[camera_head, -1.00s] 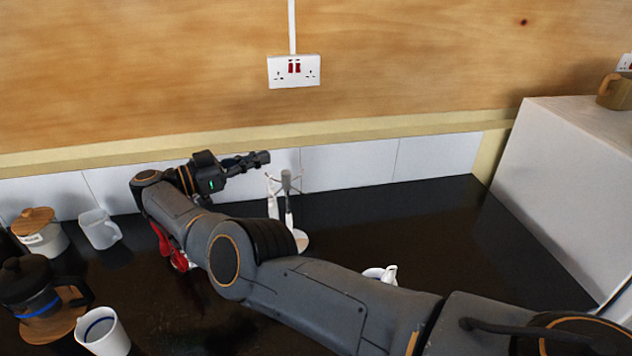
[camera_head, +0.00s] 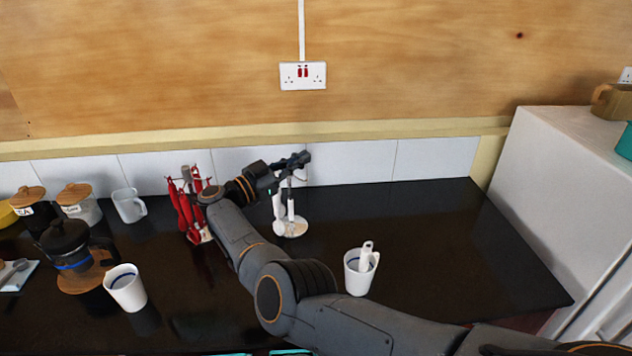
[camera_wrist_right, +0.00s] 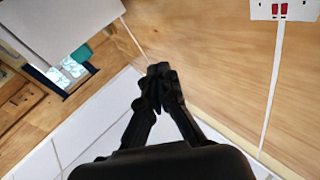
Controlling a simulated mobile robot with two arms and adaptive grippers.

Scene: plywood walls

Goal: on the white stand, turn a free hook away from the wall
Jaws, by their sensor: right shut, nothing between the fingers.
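The white stand (camera_head: 290,230) is upright on the dark counter near the tiled wall strip, with white utensils (camera_head: 290,206) hanging from it. My right gripper (camera_head: 304,158) is at the stand's top, its shut, empty fingers pointing right. The gripper and wrist cover most of the hooks in the head view. I cannot tell which hook is free or whether the fingers touch one. In the right wrist view the shut fingers (camera_wrist_right: 160,73) show against the wall, and the stand is not visible. My left gripper is not in view.
A stand with red utensils (camera_head: 187,211) is close behind my right forearm, to the left. A white mug (camera_head: 360,277) with a white utensil is at the front right. Another mug (camera_head: 125,288) and a coffee press (camera_head: 66,245) are at left. The right counter is clear.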

